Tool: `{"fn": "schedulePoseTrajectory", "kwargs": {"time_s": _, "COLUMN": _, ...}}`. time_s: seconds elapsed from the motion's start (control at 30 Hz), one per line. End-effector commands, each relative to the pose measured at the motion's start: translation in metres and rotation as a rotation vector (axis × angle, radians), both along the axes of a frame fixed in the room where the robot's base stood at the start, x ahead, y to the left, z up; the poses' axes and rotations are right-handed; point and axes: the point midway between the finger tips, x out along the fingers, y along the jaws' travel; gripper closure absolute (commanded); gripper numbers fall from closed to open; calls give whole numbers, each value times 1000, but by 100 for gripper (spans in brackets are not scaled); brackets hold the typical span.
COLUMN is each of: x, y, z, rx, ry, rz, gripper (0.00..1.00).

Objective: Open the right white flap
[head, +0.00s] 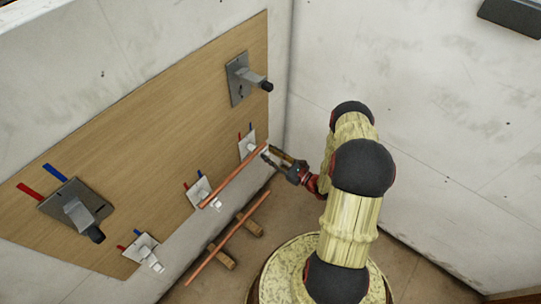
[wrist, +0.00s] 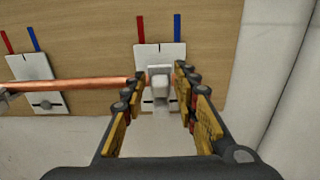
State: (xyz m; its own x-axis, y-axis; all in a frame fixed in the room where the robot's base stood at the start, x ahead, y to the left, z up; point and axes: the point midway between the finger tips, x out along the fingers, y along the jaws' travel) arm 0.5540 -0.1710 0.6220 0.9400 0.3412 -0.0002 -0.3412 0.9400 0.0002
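The right white flap (wrist: 160,84) stands out from a small white plate (wrist: 161,55) under a red and a blue mark. In the wrist view it lies between the two fingers of my gripper (wrist: 160,78). The fingers are apart, with a gap visible on each side of the flap; I cannot tell if either touches it. In the head view my gripper (head: 269,154) is at the right white plate (head: 246,139), and its fingers partly hide the flap. A copper pipe (head: 233,178) runs from the middle white bracket (head: 199,190) to the right one, ending beside the flap.
A second copper pipe (head: 212,260) lies on wooden blocks (head: 249,224) on the floor. Another white bracket (head: 145,250) is at lower left. Two grey brackets with black ends (head: 238,84) (head: 72,203) are on the wooden board (head: 150,135). A wall (head: 420,130) closes the right side.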

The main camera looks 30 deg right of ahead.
Motion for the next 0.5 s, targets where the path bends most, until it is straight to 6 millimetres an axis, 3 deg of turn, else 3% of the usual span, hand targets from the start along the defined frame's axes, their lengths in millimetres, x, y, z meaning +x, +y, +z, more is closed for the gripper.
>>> {"fn": "schedulePoseTrajectory", "kwargs": {"time_s": 0.5, "x": 0, "y": 0, "z": 0, "rx": 0, "ry": 0, "rz": 0, "gripper": 100}}
